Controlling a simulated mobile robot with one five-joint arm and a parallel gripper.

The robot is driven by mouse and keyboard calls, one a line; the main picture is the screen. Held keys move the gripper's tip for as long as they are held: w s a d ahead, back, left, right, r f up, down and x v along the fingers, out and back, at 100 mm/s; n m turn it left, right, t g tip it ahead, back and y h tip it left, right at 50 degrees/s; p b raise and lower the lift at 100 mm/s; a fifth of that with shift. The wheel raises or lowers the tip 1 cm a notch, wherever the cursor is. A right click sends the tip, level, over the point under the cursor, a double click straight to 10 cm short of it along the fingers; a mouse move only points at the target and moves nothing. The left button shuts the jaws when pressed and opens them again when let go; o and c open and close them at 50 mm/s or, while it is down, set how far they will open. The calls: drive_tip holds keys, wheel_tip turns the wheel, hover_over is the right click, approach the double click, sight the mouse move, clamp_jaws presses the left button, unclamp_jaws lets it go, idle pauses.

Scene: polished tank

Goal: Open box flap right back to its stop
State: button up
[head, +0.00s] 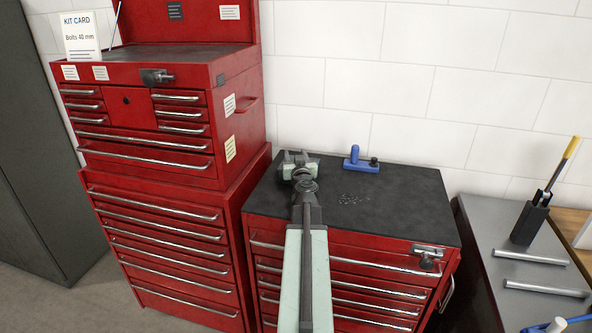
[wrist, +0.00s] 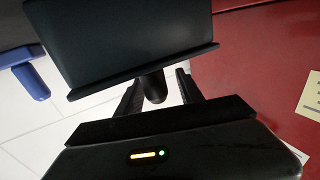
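In the wrist view a dark flat panel (wrist: 128,38) with a raised lip, apparently the box flap, fills the top middle. A dark rounded knob (wrist: 153,88) projects from its lip. My gripper (wrist: 161,78) has one finger on each side of the knob, with gaps showing, so it looks open around it; contact cannot be told. In the head view my gripper (head: 300,160) is over the back left of the black worktop (head: 400,205), close to the red tool chest. My arm and gripper hide most of the box there, and the flap's angle cannot be judged.
The tall red tool chest (head: 215,125) stands close on the left; its side (wrist: 265,70) fills the wrist view's right. A blue-handled tool (head: 355,160) and small loose pieces (head: 353,199) lie on the worktop. The white wall (head: 430,90) is behind. The worktop's right half is clear.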

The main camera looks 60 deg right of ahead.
wheel_tip(320, 180, up, 7)
drive_tip(key=p, duration=0.7)
idle(0.8)
drive_tip(key=shift+s, duration=0.1)
idle(0.3)
